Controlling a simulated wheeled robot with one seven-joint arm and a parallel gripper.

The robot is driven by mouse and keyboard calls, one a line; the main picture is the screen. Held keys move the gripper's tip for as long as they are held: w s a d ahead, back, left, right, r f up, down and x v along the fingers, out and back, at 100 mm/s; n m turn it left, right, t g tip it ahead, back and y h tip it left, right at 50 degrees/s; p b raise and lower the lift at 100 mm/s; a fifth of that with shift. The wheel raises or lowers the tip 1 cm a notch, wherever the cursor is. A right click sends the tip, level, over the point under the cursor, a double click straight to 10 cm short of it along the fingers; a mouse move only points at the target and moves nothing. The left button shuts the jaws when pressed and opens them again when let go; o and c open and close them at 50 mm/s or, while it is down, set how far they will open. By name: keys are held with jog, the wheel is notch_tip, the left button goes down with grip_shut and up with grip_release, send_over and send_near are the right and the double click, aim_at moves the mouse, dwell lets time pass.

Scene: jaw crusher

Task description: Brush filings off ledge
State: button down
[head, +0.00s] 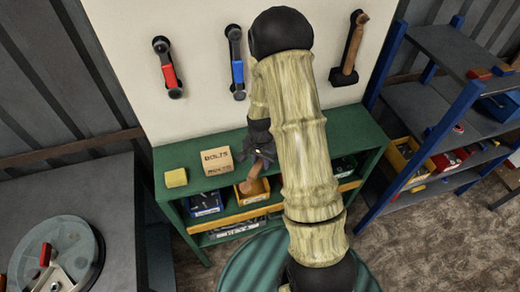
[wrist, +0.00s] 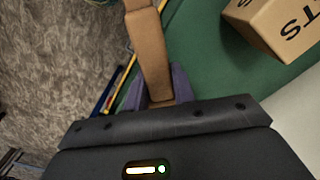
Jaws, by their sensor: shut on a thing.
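My gripper (head: 260,158) is shut on a brown wooden handle (head: 252,180), probably the brush's. The handle also shows in the wrist view (wrist: 150,50), pinched between the dark purple fingers (wrist: 158,92). No bristles can be made out. My arm covers much of the bench's middle. I cannot make out any filings, and which edge is the ledge is unclear.
A cardboard BOLTS box (head: 216,161) and a yellow block (head: 176,178) stand left of my gripper. Wrenches and a hammer (head: 349,50) hang on the panel behind. A blue shelf rack (head: 402,120) stands right; a grey table (head: 65,185) stands left.

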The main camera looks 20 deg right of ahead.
notch_tip(320, 180, up, 2)
jog(key=shift+s+d+p, duration=0.1)
jog(key=shift+s+p, duration=0.05)
jog(key=shift+p, duration=0.35)
jog(key=shift+r+p, duration=1.4)
jog(key=shift+r, duration=0.55)
jog(key=shift+f, duration=0.1)
